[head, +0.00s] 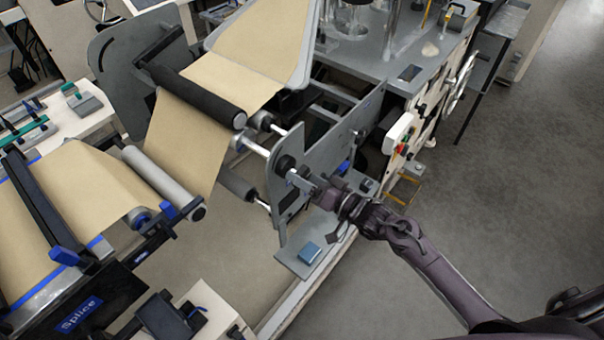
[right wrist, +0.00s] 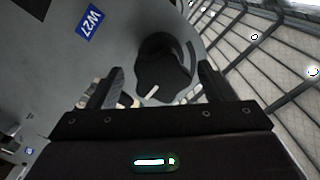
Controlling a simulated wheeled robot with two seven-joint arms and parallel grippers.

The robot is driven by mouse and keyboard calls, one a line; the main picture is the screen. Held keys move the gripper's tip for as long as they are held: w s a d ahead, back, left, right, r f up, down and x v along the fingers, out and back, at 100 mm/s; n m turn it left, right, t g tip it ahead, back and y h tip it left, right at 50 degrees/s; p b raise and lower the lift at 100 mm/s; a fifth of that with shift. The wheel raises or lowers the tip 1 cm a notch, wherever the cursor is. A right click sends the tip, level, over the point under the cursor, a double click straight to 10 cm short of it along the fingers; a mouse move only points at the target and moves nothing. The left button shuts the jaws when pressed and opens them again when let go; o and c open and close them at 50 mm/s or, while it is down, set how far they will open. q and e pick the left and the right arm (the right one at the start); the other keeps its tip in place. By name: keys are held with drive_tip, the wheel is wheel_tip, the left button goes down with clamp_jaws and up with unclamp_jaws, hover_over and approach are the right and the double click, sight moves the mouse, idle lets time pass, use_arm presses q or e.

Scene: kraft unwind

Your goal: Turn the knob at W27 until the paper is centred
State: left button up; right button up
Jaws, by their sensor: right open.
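The black knob (right wrist: 165,72) with a white pointer mark is on a grey plate in the right wrist view, beside a blue label reading W27 (right wrist: 91,22). My right gripper (right wrist: 163,88) is open, with one finger on each side of the knob; I cannot tell whether they touch it. In the head view my right gripper (head: 302,181) is at the grey side plate, near a black round part. The brown paper web (head: 183,140) runs over a black roller (head: 200,92) and down to a grey roller (head: 163,180). My left gripper is not seen.
The splice table (head: 75,310) with a black bar is at the lower left. The floor at the right is clear.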

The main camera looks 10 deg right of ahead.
drive_tip(key=p+v, duration=0.2)
drive_tip(key=v, duration=0.2)
drive_tip(key=shift+s+d+r, duration=0.15)
drive_tip(key=shift+s+d, duration=0.4)
drive_tip(key=shift+s, duration=0.15)
